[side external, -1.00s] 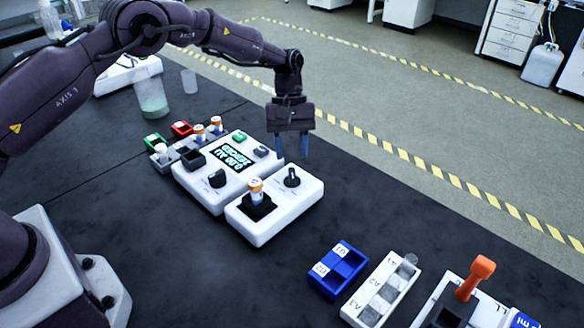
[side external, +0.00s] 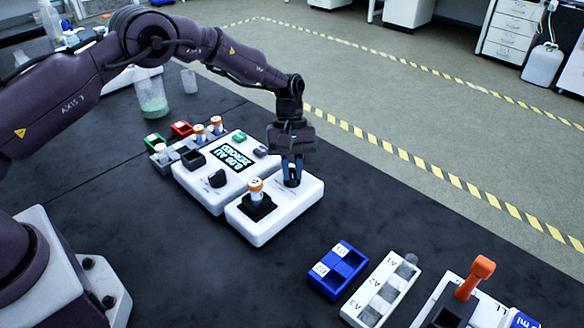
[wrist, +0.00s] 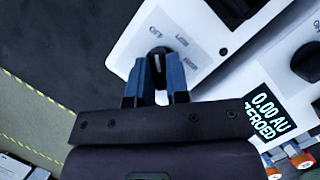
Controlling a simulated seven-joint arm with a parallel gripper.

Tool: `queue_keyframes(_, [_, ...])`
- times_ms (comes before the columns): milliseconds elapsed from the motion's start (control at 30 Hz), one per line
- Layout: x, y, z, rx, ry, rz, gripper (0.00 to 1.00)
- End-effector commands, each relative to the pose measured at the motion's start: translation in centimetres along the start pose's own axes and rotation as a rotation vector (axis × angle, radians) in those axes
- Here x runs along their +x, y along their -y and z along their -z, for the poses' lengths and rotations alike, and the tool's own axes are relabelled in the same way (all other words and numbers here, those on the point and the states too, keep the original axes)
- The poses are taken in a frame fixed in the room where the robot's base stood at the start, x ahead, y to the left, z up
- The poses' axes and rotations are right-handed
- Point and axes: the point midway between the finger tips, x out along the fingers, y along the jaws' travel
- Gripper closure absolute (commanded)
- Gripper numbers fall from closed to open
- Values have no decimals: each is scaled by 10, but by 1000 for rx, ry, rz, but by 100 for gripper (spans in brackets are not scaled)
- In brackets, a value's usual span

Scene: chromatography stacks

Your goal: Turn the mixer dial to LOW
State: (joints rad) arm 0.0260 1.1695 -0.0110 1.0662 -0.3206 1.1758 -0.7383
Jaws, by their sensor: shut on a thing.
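The mixer is a white box (side external: 272,226) in the side view, with a capped vial standing in a black holder on its left part. Its black dial (side external: 292,182) is on the right part, mostly hidden by my fingers. My gripper (side external: 292,176) points down over the dial, with its blue fingers on either side, shut on it. In the wrist view the dial (wrist: 157,61) shows between the fingers (wrist: 155,75), with a pale mark on top. Small labels, seemingly OFF, LOW and HIGH, are printed around it. I cannot tell surely which label the mark faces.
Behind the mixer is a white instrument (side external: 205,195) with a lit screen and another black knob (side external: 217,179). A blue rack (side external: 338,270), a white rack (side external: 380,292) and an orange-handled lever (side external: 476,277) are at the front right. The black bench between is clear.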

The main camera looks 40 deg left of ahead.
Motion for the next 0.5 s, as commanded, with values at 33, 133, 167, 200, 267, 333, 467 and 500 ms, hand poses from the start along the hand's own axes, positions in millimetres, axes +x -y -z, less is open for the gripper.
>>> queue_keyframes(33, [0,0,0,2,0,1,100])
queue_keyframes(133, [0,0,0,14,-1,5,100])
queue_keyframes(167, [0,0,0,20,-1,7,100])
queue_keyframes(200, [0,0,0,31,-1,12,100])
queue_keyframes(267, [-1,-1,0,52,-1,21,100])
queue_keyframes(333, [0,-1,0,85,-1,34,100])
queue_keyframes(467, [0,-2,0,166,-1,67,100])
queue_keyframes(500, [-1,-2,0,196,-1,79,100])
